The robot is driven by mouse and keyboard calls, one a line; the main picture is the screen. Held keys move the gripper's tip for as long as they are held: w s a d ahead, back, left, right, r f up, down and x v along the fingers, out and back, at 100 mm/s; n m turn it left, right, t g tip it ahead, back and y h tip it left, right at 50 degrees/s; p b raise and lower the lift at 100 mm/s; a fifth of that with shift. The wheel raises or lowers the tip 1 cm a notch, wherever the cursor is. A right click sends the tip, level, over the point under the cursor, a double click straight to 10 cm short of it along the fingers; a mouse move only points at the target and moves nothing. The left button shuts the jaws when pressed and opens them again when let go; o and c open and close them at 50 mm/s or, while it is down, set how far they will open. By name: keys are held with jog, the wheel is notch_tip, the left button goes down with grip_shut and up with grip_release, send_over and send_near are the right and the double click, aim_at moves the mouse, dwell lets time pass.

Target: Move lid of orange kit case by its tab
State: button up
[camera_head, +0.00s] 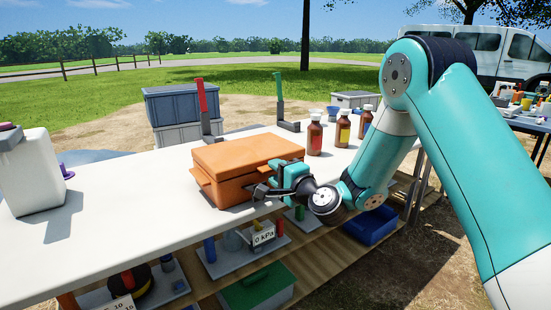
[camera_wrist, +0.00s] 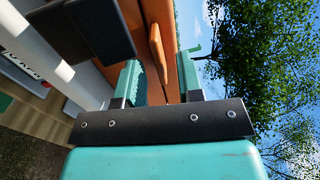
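The orange kit case (camera_head: 235,170) sits on the white table, and its lid (camera_head: 248,150) looks closed. In the wrist view the case's orange front (camera_wrist: 176,15) fills the upper middle. An orange tab (camera_wrist: 157,48) sticks out there, ahead of and between my finger pads. My gripper (camera_head: 262,190) is at the front right side of the case, low by the table edge. In the wrist view my gripper (camera_wrist: 158,80) has its teal pads apart with a gap between them. I see no contact with the tab. The head view hides the tab behind my gripper.
Brown bottles (camera_head: 315,135) stand right of the case. Red (camera_head: 203,100) and green (camera_head: 280,98) upright handles stand behind it. A white jug (camera_head: 32,172) is at the left. The table (camera_head: 100,235) is clear between jug and case. A shelf (camera_head: 215,290) below holds several items.

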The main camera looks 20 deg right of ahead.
jog(key=shift+w+a, duration=0.15)
jog(key=shift+w, duration=0.2)
jog(key=shift+f, duration=0.1)
grip_shut()
jog(key=shift+p, duration=0.4)
